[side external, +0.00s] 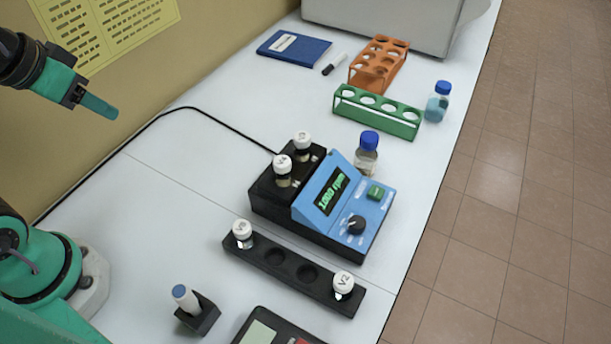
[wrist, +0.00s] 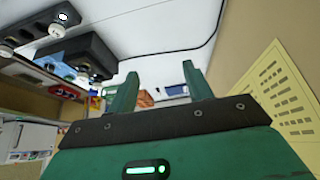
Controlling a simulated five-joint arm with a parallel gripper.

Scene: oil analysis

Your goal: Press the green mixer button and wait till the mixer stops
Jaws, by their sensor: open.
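The blue and black mixer (side external: 330,200) stands in the middle of the bench in the side external view. Its green button (side external: 376,192) is on the blue front panel, above a black knob (side external: 356,224). Its display is lit and appears to read 1000 rpm. Two white-capped vials (side external: 303,142) stand in the black block at its back. My gripper (side external: 100,107) is at the upper left, high above the bench and well apart from the mixer. In the wrist view my gripper's two green fingers (wrist: 160,90) are apart with nothing between them.
A black rack (side external: 290,270) with two white-capped vials lies in front of the mixer. A blue-capped bottle (side external: 367,154) stands close behind the panel. Green (side external: 378,112) and orange (side external: 377,64) racks stand farther back. A black cable crosses the bench; its left side is mostly clear.

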